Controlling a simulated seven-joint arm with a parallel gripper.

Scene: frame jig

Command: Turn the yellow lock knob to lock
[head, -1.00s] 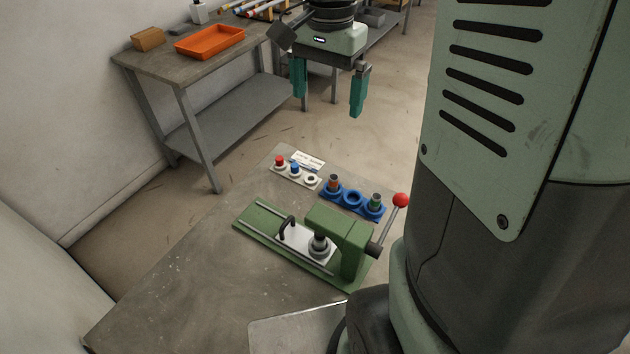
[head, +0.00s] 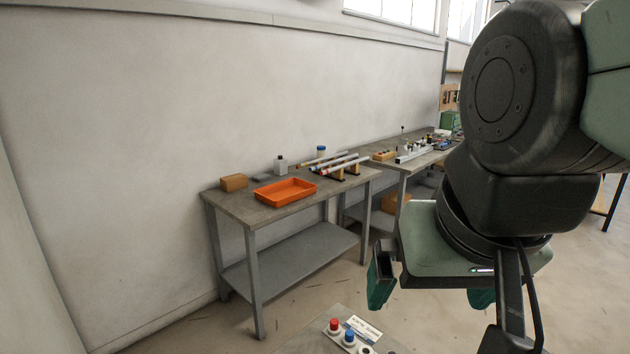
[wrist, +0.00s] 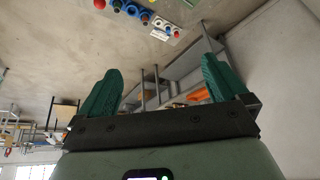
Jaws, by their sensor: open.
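I make out no yellow lock knob in either view. My gripper (head: 430,298) hangs open and empty in front of the far bench in the head view, its green fingers wide apart. In the wrist view my gripper (wrist: 160,72) also shows spread fingers with nothing between them. A white strip with a red button (head: 334,325) and a blue button (head: 349,337) sits on the near table, at the bottom of the head view.
A grey bench (head: 222,198) by the wall carries an orange tray (head: 285,191), a brown block (head: 234,183) and several rods. The wrist view shows a blue holder (wrist: 130,10) at its top edge. Open floor (head: 180,330) lies between bench and near table.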

